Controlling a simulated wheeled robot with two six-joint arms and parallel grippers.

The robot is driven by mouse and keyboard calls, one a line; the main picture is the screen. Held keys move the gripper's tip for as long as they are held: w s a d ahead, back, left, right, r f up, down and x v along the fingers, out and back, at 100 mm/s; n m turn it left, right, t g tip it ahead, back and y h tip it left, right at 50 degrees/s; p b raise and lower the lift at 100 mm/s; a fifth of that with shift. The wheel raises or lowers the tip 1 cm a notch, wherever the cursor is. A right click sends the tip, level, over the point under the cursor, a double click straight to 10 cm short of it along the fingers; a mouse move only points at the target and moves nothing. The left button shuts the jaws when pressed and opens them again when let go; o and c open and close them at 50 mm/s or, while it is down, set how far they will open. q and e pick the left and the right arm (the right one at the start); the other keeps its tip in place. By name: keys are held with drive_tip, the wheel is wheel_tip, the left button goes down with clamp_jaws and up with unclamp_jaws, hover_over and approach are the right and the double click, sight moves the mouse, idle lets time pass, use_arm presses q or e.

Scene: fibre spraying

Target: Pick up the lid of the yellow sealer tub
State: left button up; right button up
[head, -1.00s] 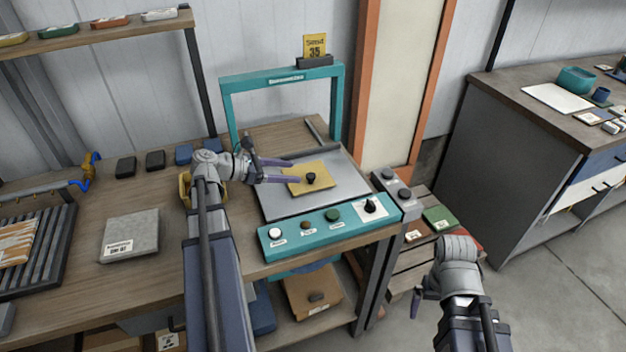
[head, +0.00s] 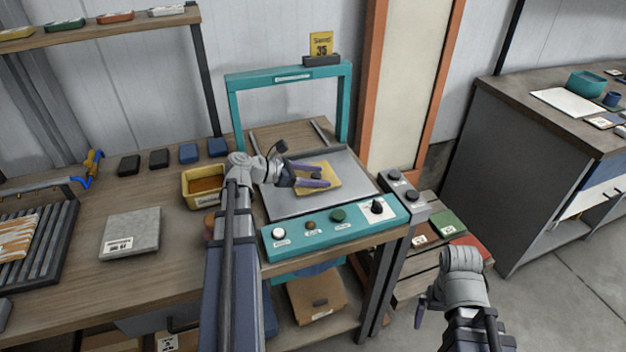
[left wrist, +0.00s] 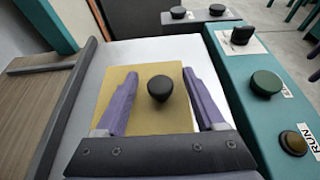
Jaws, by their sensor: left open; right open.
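The yellow lid (head: 333,173) with a black knob (head: 316,176) lies flat on the grey plate of the teal machine. The lid also shows in the left wrist view (left wrist: 160,122). My left gripper (head: 322,175) is open over the lid. In the left wrist view, its purple fingers lie to either side of the knob (left wrist: 160,88), with gaps on both sides. The yellow tub (head: 186,196) stands uncovered on the wooden bench left of the machine, brown material inside. My right gripper (head: 427,307) is open and empty, low at the right, one finger partly hidden.
The teal control panel (head: 300,236) with knobs edges the plate's front. A teal frame (head: 290,76) rises behind it. A grey block (head: 131,232) and several small dark blocks sit on the bench. Right of the machine are a slatted stand (head: 415,262) and open floor.

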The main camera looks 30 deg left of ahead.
sight(316, 175)
use_arm(q)
clamp_jaws()
idle(0.4)
drive_tip(key=shift+r, duration=0.2)
use_arm(e)
drive_tip(key=shift+r, duration=0.15)
use_arm(q)
wheel_tip(316, 175, up, 10)
drive_tip(key=p, duration=1)
drive_tip(key=shift+f, duration=0.1)
use_arm(e)
wheel_tip(316, 175, up, 10)
